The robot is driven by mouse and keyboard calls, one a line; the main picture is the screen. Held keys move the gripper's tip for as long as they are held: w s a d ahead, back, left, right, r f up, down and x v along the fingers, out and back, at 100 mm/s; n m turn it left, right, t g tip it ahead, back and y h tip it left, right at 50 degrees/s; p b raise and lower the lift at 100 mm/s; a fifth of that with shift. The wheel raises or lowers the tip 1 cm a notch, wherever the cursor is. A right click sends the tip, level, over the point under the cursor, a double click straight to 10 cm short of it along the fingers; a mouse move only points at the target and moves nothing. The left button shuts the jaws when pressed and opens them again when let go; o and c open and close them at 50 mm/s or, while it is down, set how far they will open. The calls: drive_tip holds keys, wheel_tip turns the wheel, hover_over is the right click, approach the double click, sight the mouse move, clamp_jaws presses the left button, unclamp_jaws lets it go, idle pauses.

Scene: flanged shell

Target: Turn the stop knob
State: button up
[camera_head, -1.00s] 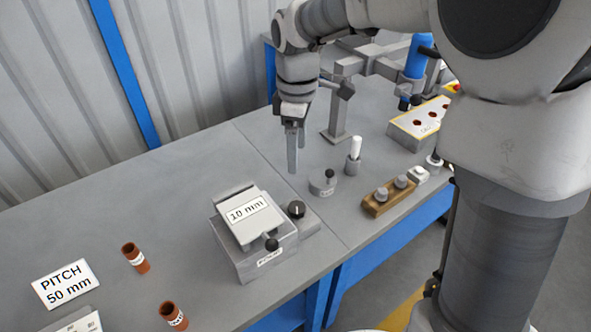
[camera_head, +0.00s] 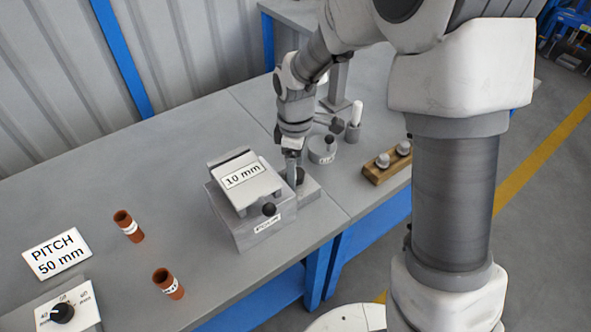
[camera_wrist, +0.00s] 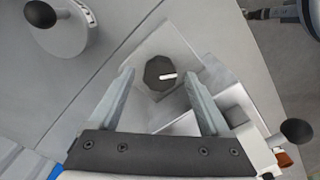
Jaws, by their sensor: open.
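A black faceted knob (camera_wrist: 160,73) with a white pointer line sits on a grey plate (camera_wrist: 178,48) beside the block labelled 10 mm (camera_head: 250,212). In the head view the knob (camera_head: 299,175) is partly hidden by my gripper. My gripper (camera_head: 291,178) is open and points down over it. In the wrist view the two fingers of my gripper (camera_wrist: 159,80) stand left and right of the knob, with gaps on both sides. I cannot tell whether the fingertips are at the knob's height. Another black dial (camera_head: 62,313) with a scale lies at the lower left, near the PITCH 50 mm card (camera_head: 57,253).
The 10 mm block has a black ball handle (camera_head: 269,209) at its front. A grey cylinder with a black ball (camera_head: 322,151) stands behind my gripper. A wooden holder (camera_head: 380,170) is to the right. Two brown tubes (camera_head: 129,227) stand on the left.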

drive_tip(key=shift+f, duration=0.15)
clamp_jaws()
idle(0.4)
drive_tip(key=shift+m, duration=0.5)
drive_tip(key=m+p, duration=0.1)
drive_tip(key=m, duration=0.2)
drive_tip(key=shift+m, duration=0.4)
drive_tip(key=m, duration=0.5)
drive_tip(key=shift+p, duration=0.35)
drive_tip(key=shift+m, duration=0.3)
unclamp_jaws()
